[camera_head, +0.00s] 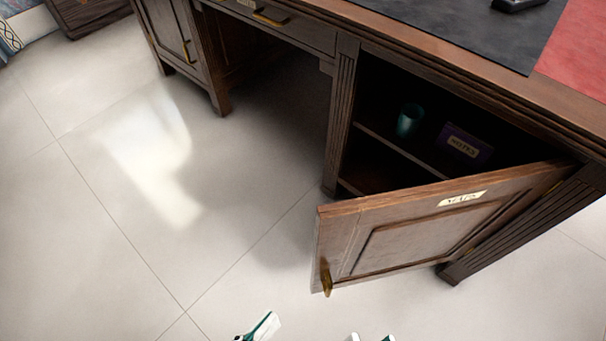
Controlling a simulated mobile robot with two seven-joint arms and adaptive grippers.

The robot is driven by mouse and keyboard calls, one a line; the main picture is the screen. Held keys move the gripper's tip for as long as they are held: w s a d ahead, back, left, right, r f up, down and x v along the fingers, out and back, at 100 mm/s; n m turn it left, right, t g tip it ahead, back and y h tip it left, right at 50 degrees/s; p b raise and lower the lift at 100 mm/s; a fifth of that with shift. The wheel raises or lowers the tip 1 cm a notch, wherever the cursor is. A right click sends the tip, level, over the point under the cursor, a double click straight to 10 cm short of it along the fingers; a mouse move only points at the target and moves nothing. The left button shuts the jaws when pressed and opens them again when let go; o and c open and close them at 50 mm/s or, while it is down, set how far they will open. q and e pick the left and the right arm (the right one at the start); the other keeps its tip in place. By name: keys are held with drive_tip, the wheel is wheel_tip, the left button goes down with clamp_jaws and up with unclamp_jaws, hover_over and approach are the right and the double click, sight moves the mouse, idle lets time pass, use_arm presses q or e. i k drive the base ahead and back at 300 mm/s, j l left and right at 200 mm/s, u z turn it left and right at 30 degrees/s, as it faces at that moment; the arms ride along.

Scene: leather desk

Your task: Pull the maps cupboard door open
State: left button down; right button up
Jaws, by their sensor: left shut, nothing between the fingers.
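The cupboard door (420,235) of the desk stands wide open, swung out over the floor from its hinges at the right. It is dark brown wood with a raised panel and a pale label (462,199), whose lettering is hard to read. A brass handle (326,277) sits near its free left edge. My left gripper (262,327) is shut and empty at the bottom edge, left of and apart from the handle. Small white tips of my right gripper (371,338) barely show at the bottom; the rest is cut off.
The open cupboard holds a green cup (409,121) and a purple box (465,146) on its shelf (400,150). Another closed door (172,32) is at the desk's left. The tiled floor (110,230) left of the open door is clear.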

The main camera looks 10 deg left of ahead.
sight(369, 237)
drive_tip(key=i+j+z, duration=0.1)
drive_tip(key=j, duration=0.35)
drive_tip(key=i+j+z, duration=0.1)
drive_tip(key=j, duration=0.35)
drive_tip(key=i+j+z, duration=0.15)
drive_tip(key=j, duration=0.3)
